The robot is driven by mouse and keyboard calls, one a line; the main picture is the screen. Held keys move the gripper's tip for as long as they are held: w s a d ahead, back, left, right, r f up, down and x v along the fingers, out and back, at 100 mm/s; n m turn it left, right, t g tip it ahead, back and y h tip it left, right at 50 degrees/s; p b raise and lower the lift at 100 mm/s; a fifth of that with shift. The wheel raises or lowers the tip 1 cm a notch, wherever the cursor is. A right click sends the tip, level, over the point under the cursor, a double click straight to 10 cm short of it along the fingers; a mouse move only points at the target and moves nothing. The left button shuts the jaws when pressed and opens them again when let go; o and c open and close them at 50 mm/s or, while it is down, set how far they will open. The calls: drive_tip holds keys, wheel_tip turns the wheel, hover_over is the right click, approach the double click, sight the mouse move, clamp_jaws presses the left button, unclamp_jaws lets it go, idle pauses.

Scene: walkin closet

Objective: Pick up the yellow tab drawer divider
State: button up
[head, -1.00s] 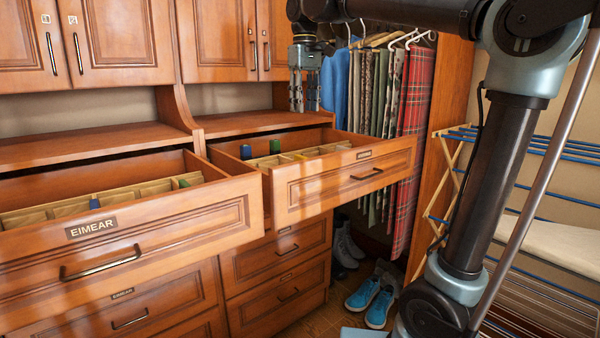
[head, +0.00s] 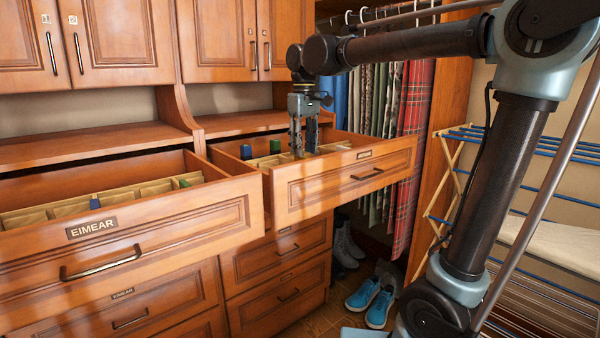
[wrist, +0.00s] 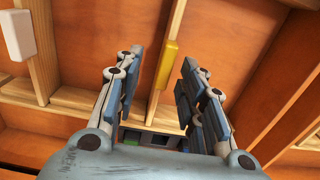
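The yellow tab (wrist: 167,65) sits on a thin wooden divider (wrist: 158,100) inside the open right drawer (head: 345,178). My gripper (wrist: 162,60) is open and empty. In the head view my gripper (head: 304,150) points straight down into the right drawer, its fingertips low among the dividers. I cannot make out the yellow tab in the head view.
A white tab (wrist: 19,35) is on another divider to the left. The open left drawer (head: 150,228), labelled EIMEAR, has tabbed dividers too. Hanging clothes (head: 415,150) are behind the right drawer.

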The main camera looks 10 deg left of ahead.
drive_tip(key=shift+s+a+f, duration=0.1)
drive_tip(key=shift+a+f, duration=0.05)
drive_tip(key=shift+f, duration=1)
drive_tip(key=shift+s+a+f, duration=0.1)
drive_tip(key=shift+f, duration=1)
clamp_jaws()
